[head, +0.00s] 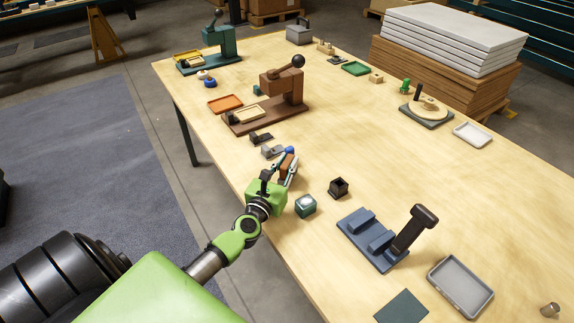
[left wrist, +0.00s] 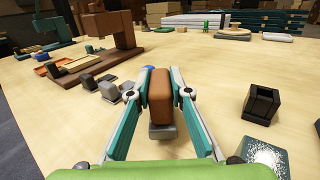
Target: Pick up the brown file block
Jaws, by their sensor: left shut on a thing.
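The brown file block (left wrist: 160,88) is between the two fingers of my left gripper (left wrist: 158,95), upright, with a grey part at its lower end. My left gripper is shut on it. In the head view, the left gripper (head: 284,168) is over the near left edge of the table, and the brown block (head: 287,163) shows partly between its fingers. Whether the block touches the table I cannot tell. My right gripper is not in view.
A teal box with a pale top (head: 306,206) and a small dark open holder (head: 339,187) stand right of the gripper. Small grey and dark blocks (head: 272,150) lie beyond it, before a brown press (head: 285,95). A blue rack (head: 372,238) stands nearer right. The table's middle is clear.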

